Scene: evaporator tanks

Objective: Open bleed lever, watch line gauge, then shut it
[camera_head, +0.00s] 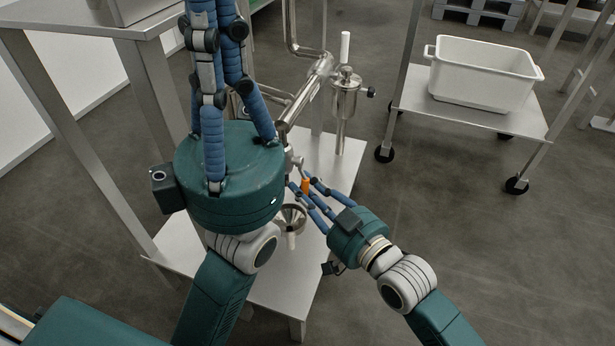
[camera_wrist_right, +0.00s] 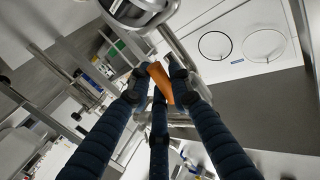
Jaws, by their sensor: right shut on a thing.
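The bleed lever has an orange grip (camera_head: 305,186), low on the steel pipework in the head view. My right gripper (camera_head: 306,184) is shut on it, with blue fingers around the grip. In the right wrist view the orange grip (camera_wrist_right: 160,82) sits tilted between the fingertips (camera_wrist_right: 162,78). My left gripper (camera_head: 217,12) is raised in front of the pipework, its fingers running to the top edge; whether it is open or shut is unclear. I cannot make out the line gauge's dial in the head view; the left gripper hides part of the line.
A steel funnel (camera_head: 291,217) stands below the lever on the steel stand (camera_head: 285,285). A steel pot-like fitting (camera_head: 345,92) rises behind on the pipework. A white tub (camera_head: 483,72) sits on a wheeled cart (camera_head: 470,113) at right.

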